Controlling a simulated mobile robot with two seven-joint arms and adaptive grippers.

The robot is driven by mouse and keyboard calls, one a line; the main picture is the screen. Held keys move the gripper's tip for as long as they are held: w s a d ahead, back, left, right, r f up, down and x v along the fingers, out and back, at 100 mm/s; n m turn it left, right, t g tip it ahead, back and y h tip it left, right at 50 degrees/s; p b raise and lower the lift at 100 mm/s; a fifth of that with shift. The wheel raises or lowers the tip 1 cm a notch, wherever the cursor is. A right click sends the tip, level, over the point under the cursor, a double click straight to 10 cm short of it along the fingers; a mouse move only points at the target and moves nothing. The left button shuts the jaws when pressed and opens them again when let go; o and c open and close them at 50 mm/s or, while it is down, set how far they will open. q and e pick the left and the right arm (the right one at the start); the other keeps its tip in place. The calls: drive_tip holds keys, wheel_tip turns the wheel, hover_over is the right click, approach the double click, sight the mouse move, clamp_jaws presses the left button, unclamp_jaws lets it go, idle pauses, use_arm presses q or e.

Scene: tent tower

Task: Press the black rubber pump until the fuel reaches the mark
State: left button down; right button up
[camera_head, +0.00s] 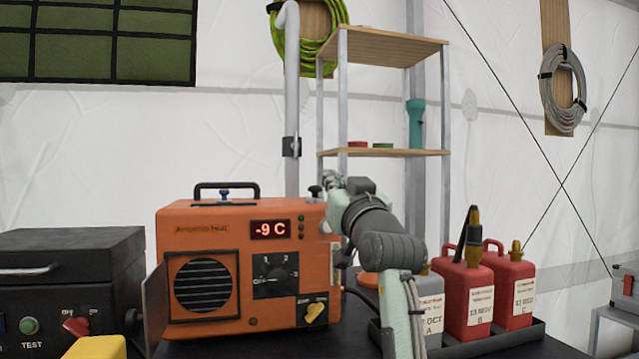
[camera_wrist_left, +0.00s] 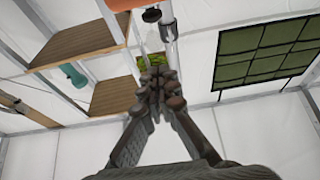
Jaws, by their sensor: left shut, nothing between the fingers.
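The orange heater (camera_head: 197,220) stands on a dark table, its display reading -9 C. A small black knob that looks like the rubber pump (camera_head: 315,191) sits on its top right edge. It also shows near the top of the left wrist view (camera_wrist_left: 151,15). My left gripper (camera_head: 332,182) is shut and empty, just right of the pump. In the left wrist view its closed fingers (camera_wrist_left: 158,82) appear apart from the pump. I cannot make out a fuel level or mark; my arm covers part of the heater's right side. My right gripper is out of view.
Red fuel cans (camera_head: 466,298) stand in a black tray (camera_head: 500,338) right of my arm. A black case (camera_head: 70,262) is at the left. A white pipe (camera_head: 291,90) rises behind the heater, beside a wooden shelf (camera_head: 390,153).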

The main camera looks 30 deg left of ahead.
use_arm(q)
wheel_tip(320, 180, up, 4)
drive_tip(key=p, duration=0.3)
hover_over(318, 190)
drive_tip(key=shift+s+d+f, duration=0.2)
drive_tip(key=shift+s, duration=0.15)
wheel_tip(318, 190, down, 3)
drive_tip(key=shift+d+f, duration=0.1)
drive_tip(key=shift+f, duration=0.6)
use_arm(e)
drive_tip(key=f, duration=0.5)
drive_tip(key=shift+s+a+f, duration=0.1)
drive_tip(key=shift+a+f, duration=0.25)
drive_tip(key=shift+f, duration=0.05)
use_arm(q)
drive_tip(key=shift+f+b, duration=0.1)
drive_tip(key=shift+b, duration=0.25)
drive_tip(key=shift+f+b, duration=0.8)
drive_tip(key=shift+b, duration=0.05)
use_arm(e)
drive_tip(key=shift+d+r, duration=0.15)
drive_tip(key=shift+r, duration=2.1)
